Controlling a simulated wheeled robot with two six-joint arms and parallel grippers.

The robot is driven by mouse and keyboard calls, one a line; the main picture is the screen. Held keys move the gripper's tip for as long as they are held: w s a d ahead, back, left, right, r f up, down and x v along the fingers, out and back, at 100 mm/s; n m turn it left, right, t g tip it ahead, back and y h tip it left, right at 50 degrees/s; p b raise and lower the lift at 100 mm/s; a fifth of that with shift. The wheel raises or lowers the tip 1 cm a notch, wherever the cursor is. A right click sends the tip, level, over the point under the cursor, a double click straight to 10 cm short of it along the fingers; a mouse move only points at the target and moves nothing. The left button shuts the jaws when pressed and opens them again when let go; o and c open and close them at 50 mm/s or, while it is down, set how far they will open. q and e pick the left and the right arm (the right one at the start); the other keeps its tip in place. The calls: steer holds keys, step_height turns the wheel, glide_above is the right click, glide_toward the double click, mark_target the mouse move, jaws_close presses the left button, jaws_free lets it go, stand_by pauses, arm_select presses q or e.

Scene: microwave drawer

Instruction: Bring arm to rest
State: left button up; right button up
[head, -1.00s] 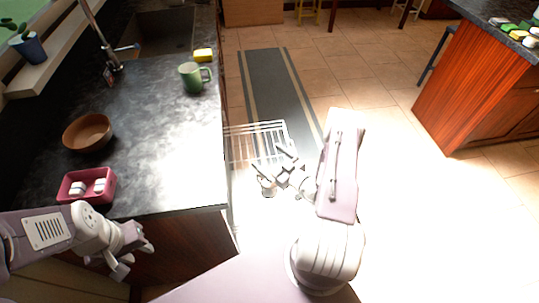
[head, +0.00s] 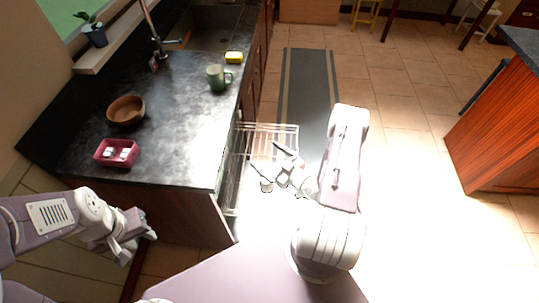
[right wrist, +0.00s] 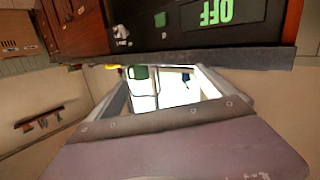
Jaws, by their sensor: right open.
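My right arm reaches in from the lower right of the head view. My right gripper (head: 272,160) is open and empty, with its two fingers apart. It is in front of or over a pale wire rack (head: 262,130) beside the counter; I cannot tell whether it touches the rack. My left gripper (head: 136,246) hangs at the lower left, beside the counter's near end, and holds nothing that I can see. I cannot tell how far apart its fingers are. The right wrist view shows a dark appliance panel (right wrist: 170,24) with upside-down green OFF letters.
The dark counter (head: 182,130) bears a brown bowl (head: 126,110), a pink tray (head: 103,154) with white items, a green mug (head: 216,79) and a yellow sponge (head: 234,57). A wooden island (head: 490,140) stands at right. Tiled floor between is free, with a striped mat (head: 309,85).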

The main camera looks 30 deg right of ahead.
steer(key=shift+w+a, duration=0.1)
steer(key=shift+w, duration=0.05)
steer(key=s+a+r+n+g+y, duration=0.2)
steer(key=a+r+n+g+y, duration=0.35)
steer(key=a+n, duration=0.55)
steer(key=s+a+r+n+g+y, duration=0.15)
steer(key=s+a+n+g, duration=0.3)
steer(key=n, duration=0.65)
steer(key=s+a+r+n+g+y, duration=0.1)
steer(key=s+a+r+n+g, duration=0.15)
steer(key=s+n+g, duration=0.6)
steer(key=s+d+n+g+h, duration=0.1)
steer(key=s+d+n+h, duration=0.15)
steer(key=n, duration=0.75)
steer(key=s+d+n+h, duration=0.15)
steer(key=n+h, duration=0.25)
steer(key=n, duration=0.6)
steer(key=w+d+r+n+t+h, duration=0.2)
steer(key=w+d+n+t+h, duration=0.3)
steer(key=n, duration=1.1)
steer(key=shift+d+r+n+h, duration=0.35)
steer(key=shift+d+h, duration=0.2)
steer(key=shift+d, duration=0.1)
